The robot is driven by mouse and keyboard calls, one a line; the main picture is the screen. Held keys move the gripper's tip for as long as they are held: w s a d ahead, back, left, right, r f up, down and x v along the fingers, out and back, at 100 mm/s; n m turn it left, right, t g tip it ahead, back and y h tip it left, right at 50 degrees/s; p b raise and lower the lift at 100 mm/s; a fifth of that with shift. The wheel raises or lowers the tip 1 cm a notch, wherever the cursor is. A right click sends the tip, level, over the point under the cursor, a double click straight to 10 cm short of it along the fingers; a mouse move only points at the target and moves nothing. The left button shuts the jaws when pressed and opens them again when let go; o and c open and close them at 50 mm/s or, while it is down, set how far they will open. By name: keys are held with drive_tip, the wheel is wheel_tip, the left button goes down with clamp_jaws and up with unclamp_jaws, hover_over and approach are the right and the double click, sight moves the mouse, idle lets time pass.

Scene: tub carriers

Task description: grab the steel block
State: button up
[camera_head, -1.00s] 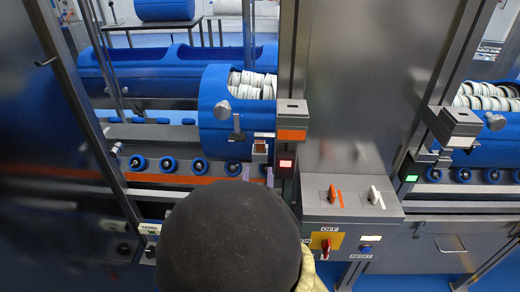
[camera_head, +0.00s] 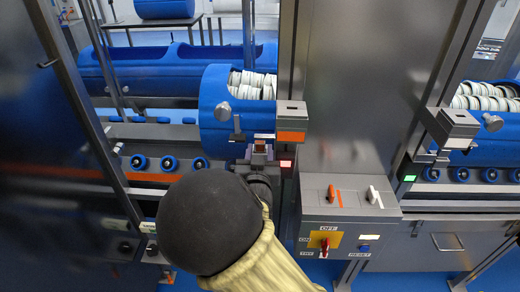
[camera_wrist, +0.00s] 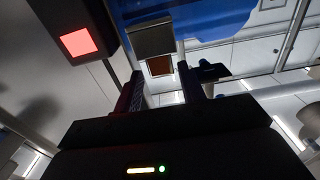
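The steel block (camera_head: 260,144) is a small grey block with a copper-brown face, at the lower front end of the right-hand blue tub (camera_head: 221,110). In the wrist view the steel block (camera_wrist: 153,40) is just beyond the fingertips, roughly centred between them, its brown face towards me. My gripper (camera_head: 260,156) is open and empty right by the block; its two fingers also show apart in the wrist view (camera_wrist: 166,80). I cannot tell whether the fingertips overlap the block's sides. My dark arm link hides part of the gripper.
A red-lit indicator box (camera_wrist: 78,42) is close on the left in the wrist view. A steel post with an orange-labelled box (camera_head: 291,136) stands just right of the block. A control panel (camera_head: 345,215) with switches is lower right. Rollers (camera_head: 169,163) line the conveyor to the left.

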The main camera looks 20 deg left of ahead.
sight(260, 146)
drive_tip(key=x, duration=0.3)
drive_tip(key=shift+w+a, duration=0.1)
drive_tip(key=shift+w, duration=0.2)
drive_tip(key=shift+r, duration=0.1)
drive_tip(key=c, duration=0.8)
